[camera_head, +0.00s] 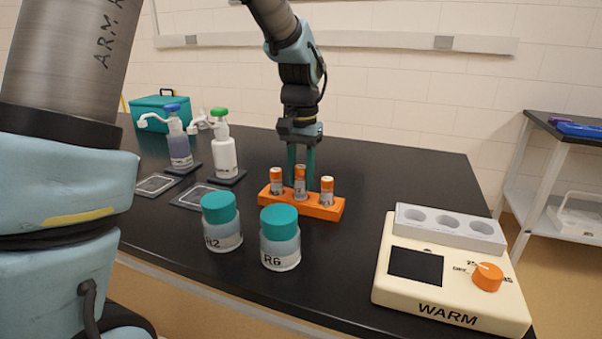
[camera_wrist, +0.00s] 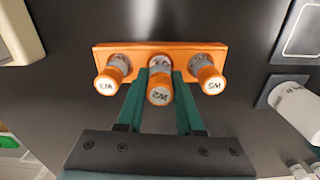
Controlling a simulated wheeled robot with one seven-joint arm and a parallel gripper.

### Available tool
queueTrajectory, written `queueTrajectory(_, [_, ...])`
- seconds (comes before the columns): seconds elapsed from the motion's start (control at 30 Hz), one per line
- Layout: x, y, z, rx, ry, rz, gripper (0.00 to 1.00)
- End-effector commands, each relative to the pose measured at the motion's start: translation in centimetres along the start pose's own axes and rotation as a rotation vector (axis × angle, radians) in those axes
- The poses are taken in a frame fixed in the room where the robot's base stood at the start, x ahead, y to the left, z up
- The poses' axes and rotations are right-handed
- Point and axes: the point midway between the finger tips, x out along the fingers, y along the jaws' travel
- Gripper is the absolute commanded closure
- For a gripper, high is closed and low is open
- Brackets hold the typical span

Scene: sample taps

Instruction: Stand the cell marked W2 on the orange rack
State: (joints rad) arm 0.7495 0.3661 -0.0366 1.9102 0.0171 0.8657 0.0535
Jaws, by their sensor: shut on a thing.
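The cell marked W2 (camera_wrist: 158,94) has an orange cap and a grey body; its mark reads upside down in the wrist view. My gripper (camera_wrist: 160,82) is shut on it, one green finger on each side. The cell is upright or nearly so at the middle of the orange rack (camera_head: 320,209), and it also shows in the head view (camera_head: 300,173). Its cap looks slightly higher than its neighbours; I cannot tell whether its base rests in the rack. Two similar cells stand in the rack, one left (camera_head: 276,175) and one right (camera_head: 327,185).
Two teal-lidded jars (camera_head: 221,222) (camera_head: 280,238) stand in front of the rack. A cream WARM block (camera_head: 450,275) with an orange knob is at the right. Pump bottles (camera_head: 179,147) (camera_head: 224,155) and a teal box (camera_head: 160,112) are at the left. The black bench behind the rack is clear.

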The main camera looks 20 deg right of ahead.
Motion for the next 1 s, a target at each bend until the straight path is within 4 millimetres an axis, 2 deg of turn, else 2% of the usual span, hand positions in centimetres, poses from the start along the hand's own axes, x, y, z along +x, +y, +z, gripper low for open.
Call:
queueTrajectory(0.43, [0.2, 0.0, 0.0, 0.0, 0.0, 0.0, 1.0])
queueTrajectory(0.73, [1.4, 0.0, 0.0, 0.0, 0.0, 0.0, 1.0])
queueTrajectory(1.0, [1.5, 0.0, 0.0, 0.0, 0.001, 0.0, 1.0])
